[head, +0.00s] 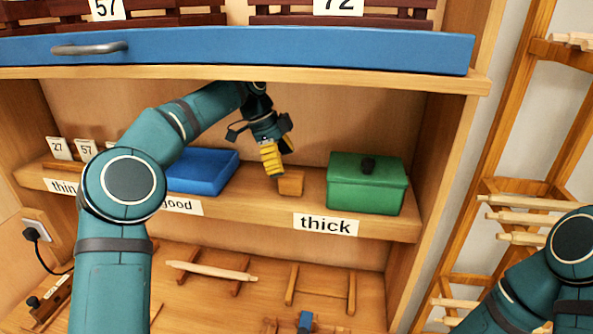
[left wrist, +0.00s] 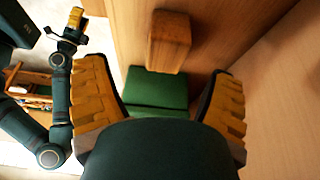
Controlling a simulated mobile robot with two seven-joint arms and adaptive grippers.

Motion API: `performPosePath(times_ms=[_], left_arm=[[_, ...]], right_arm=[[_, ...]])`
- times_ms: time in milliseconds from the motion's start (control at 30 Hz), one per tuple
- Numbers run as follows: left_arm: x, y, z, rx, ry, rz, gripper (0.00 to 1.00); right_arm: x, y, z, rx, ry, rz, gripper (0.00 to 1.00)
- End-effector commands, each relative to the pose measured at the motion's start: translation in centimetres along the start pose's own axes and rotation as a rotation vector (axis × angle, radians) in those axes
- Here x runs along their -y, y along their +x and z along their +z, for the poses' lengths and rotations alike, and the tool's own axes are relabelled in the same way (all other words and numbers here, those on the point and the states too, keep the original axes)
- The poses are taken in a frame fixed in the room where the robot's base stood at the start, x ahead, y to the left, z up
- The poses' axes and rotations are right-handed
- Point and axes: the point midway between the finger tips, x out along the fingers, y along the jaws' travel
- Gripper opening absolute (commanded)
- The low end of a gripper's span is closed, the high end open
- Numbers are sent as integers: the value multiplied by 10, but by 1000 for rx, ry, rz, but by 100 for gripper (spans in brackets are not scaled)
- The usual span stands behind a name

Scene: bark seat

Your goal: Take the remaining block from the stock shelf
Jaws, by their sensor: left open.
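A small wooden block (head: 291,183) sits on the stock shelf (head: 395,227), just left of the green box. My left gripper (head: 277,160) is open and empty, above and slightly left of the block in the head view. In the left wrist view the block (left wrist: 169,41) shows ahead, beyond the spread yellow fingers (left wrist: 160,78), with a gap between. My right arm shows at the lower right of the head view without its gripper. What seems to be my right gripper (left wrist: 74,20) shows small at the upper left of the left wrist view; its opening is unclear.
The lidded green box (head: 367,185) stands close to the block's right. A blue tray (head: 203,172) lies to the left. A blue drawer front (head: 240,50) hangs above the shelf. A wooden rack (head: 500,190) with pale rods stands at right.

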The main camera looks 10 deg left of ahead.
Motion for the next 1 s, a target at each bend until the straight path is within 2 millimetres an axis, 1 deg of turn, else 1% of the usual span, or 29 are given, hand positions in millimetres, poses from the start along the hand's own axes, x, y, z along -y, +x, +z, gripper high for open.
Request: performPosePath(times_ms=[133, 367, 600, 700, 800, 1000], left_arm=[[0, 5, 0, 0, 0, 1, 84], [0, 28, 0, 0, 0, 3, 84], [3, 61, 1, -1, 0, 3, 84], [3, 71, 1, 0, -1, 2, 84], [4, 75, 1, 0, -1, 0, 84], [4, 75, 1, 0, -1, 0, 84]], right_arm=[[0, 1, 0, 0, 0, 0, 47], [-2, 4, 1, 0, 1, 0, 47], [-2, 5, 1, 0, 1, 0, 47], [-2, 5, 1, -1, 1, 0, 47], [-2, 6, 1, -1, 1, 1, 47], [-2, 6, 1, -1, 1, 0, 47]])
